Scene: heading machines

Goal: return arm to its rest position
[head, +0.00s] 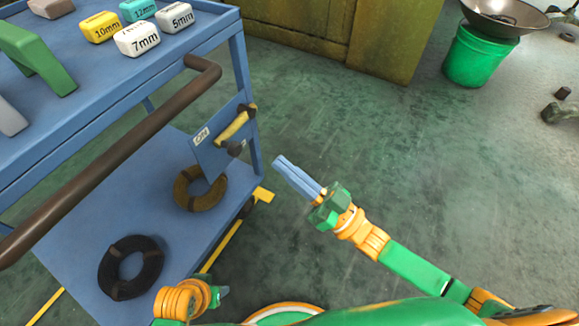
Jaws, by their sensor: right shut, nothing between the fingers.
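My right arm comes in from the lower right, green and orange. Its right gripper (297,178) has blue-grey fingers that lie together, shut and empty, over the open floor just right of the blue cart (95,115). My left arm shows only as an orange and green part at the bottom, left of the middle. Its fingers are not clearly visible, so its opening cannot be told.
The cart's top holds labelled blocks, including a yellow 10mm block (101,27) and a white 7mm block (137,40). A brown handle (120,155) juts out. Wire coils (131,267) lie on the lower shelf. A green bucket (478,58) stands back right. Floor is clear mid-right.

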